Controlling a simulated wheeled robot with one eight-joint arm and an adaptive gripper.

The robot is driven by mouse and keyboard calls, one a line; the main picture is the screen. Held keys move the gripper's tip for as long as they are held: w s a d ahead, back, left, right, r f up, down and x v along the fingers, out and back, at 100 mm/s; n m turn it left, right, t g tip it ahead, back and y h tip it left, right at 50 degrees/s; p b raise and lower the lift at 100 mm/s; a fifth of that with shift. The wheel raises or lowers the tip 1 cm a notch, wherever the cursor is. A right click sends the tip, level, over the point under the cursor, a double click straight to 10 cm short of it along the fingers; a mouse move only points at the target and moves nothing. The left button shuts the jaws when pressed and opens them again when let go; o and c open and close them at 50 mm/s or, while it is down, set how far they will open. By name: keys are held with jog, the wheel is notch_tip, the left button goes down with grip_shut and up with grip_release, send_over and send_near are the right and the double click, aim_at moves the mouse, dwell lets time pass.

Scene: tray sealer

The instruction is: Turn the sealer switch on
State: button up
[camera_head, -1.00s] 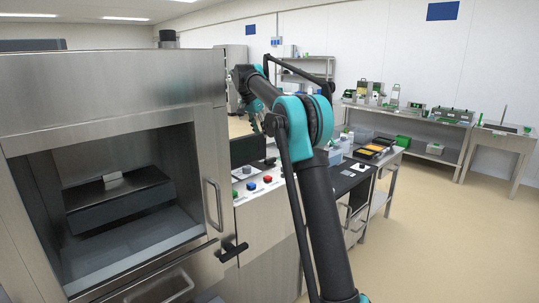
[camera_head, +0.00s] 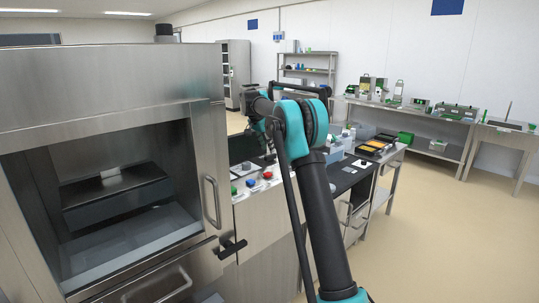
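The tray sealer (camera_head: 105,80) is a large steel machine with an open-fronted chamber at the left. A black T-shaped handle or knob (camera_head: 232,248) sticks out low on its right front. Beside the sealer is a light panel with a red button (camera_head: 267,175), a blue button (camera_head: 250,182) and a grey-green one (camera_head: 234,190). I cannot tell which of these is the sealer switch. My gripper (camera_head: 268,152) is small and dark at the end of my arm, above or behind the panel. My arm partly hides it, and its fingers cannot be made out.
A steel bar handle (camera_head: 212,201) stands out from the sealer front. A dark-topped bench (camera_head: 345,178) with trays and boxes runs behind my arm. Equipment tables (camera_head: 435,117) line the back wall. The floor (camera_head: 440,230) at the right is clear.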

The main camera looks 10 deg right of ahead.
aim_at(270, 158)
jog(key=shift+x, duration=2.2)
grip_shut()
